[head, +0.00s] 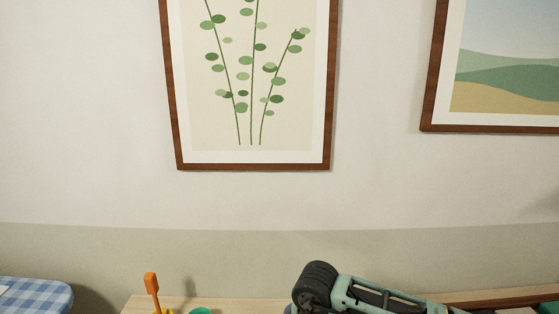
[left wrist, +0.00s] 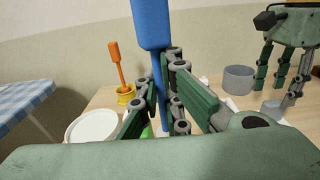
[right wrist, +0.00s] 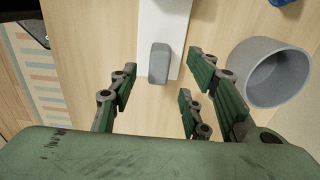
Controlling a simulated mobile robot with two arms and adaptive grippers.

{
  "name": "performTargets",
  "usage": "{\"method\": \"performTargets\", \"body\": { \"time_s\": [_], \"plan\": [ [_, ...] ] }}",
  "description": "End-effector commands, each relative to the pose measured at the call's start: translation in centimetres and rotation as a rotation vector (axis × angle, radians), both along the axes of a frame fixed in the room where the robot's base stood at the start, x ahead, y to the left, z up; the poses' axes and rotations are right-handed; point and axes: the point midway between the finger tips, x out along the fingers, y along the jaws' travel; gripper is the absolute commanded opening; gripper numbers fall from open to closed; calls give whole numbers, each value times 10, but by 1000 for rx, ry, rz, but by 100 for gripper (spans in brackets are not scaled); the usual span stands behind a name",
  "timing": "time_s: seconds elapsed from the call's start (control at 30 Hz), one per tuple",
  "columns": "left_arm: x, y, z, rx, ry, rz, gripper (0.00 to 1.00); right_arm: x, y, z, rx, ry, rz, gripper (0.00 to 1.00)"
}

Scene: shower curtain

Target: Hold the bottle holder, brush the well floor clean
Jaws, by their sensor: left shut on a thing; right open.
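In the left wrist view my left gripper (left wrist: 162,85) is shut on the thin shaft of a blue-handled tool (left wrist: 150,25). The tool stands near upright, and its lower end is hidden behind my fingers. My right gripper (right wrist: 160,88) is open and empty above the table; its fingers also show at the upper right of the left wrist view (left wrist: 283,80). Ahead of and between its fingers is a white strip-like thing (right wrist: 165,20) with a grey rounded block (right wrist: 159,62) on its near end. I cannot tell which thing is the bottle holder. No well floor is clearly visible.
A grey round cup (right wrist: 238,75) stands right of my right gripper. An orange-handled tool (left wrist: 116,62) stands in a yellow holder (left wrist: 126,96), beside a white round dish (left wrist: 92,126). A blue checked surface (head: 35,292) lies at the left. Framed pictures hang on the wall.

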Motion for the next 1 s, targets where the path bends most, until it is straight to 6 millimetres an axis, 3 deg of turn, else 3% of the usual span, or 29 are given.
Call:
{"method": "performTargets", "body": {
  "time_s": [0.1, 0.4, 0.8, 1.0],
  "plan": [
    [0, 0, -11, 0, -1, 0, 0, -1, 0, -22, 0, 3, 1, 44],
    [0, 0, -24, 0, -1, 0, 0, -1, 0, -50, 1, 1, 1, 44],
    [0, 0, -25, 0, -1, 0, 0, 0, 0, -54, 0, 1, 1, 44],
    [0, 0, -25, 0, 0, 0, 0, 0, 0, -54, 0, 1, 1, 27]
  ]
}}
